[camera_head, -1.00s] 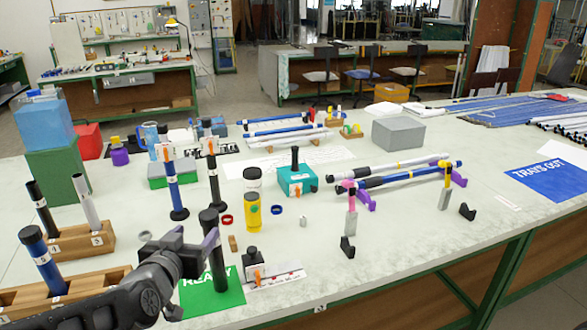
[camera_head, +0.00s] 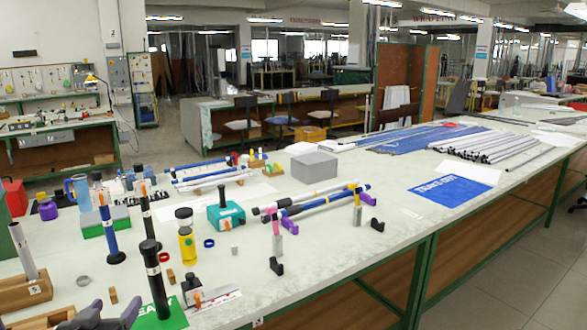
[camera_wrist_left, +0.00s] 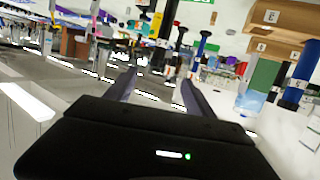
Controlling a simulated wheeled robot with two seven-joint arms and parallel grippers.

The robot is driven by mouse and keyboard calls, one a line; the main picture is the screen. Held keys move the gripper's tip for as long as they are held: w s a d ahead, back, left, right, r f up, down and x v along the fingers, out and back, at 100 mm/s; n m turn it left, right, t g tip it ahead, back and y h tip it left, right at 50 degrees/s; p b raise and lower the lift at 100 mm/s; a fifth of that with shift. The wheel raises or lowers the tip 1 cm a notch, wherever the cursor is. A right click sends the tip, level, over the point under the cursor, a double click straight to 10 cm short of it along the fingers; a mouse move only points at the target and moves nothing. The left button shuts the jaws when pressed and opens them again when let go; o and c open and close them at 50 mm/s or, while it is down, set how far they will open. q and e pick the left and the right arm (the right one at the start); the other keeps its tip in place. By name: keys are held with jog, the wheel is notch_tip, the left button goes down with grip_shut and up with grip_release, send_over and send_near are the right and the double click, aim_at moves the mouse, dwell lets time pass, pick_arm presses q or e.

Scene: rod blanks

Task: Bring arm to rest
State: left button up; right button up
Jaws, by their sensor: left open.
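My left gripper (camera_head: 108,314) is at the bottom left edge of the head view, open and empty. Its two grey-purple fingers also show apart in the left wrist view (camera_wrist_left: 160,88), with nothing between their tips. A black rod (camera_head: 154,280) with a white band stands upright on the green READY card (camera_head: 172,318), to the right of the gripper and apart from it. Most of my left arm is below the picture. My right gripper is not in view.
A wooden block with a grey rod (camera_head: 24,252) stands at the left. A black-capped small box (camera_head: 192,290), a yellow bottle (camera_head: 187,246) and a teal box (camera_head: 226,214) stand on the table beyond the card. The right part of the tabletop holds a blue TRAYS OUT mat (camera_head: 455,192).

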pick_arm(q)
jog(key=d+f+g+h, duration=0.25)
jog(key=d+f, duration=0.55)
jog(key=f, duration=0.5)
jog(key=d+f+g+h, duration=0.2)
jog(key=d+f+g, duration=0.2)
jog(key=d+f, duration=0.65)
jog(key=s+d+f+g+h, duration=0.1)
jog(key=s+d+f+g, duration=0.1)
jog(key=s+d+f, duration=0.2)
jog(key=s+d+f+g+h, duration=0.1)
jog(key=s+d+f+g, duration=0.2)
jog(key=s+f, duration=0.6)
jog(key=s+d+f+m+g+h, duration=0.1)
jog(key=s+d+f+g, duration=0.1)
jog(key=s+d+f, duration=0.2)
notch_tip(320, 180, down, 5)
jog(key=s, duration=0.3)
jog(key=shift+d, duration=0.35)
jog(key=shift+w+g, duration=0.1)
jog(key=shift+g, duration=0.15)
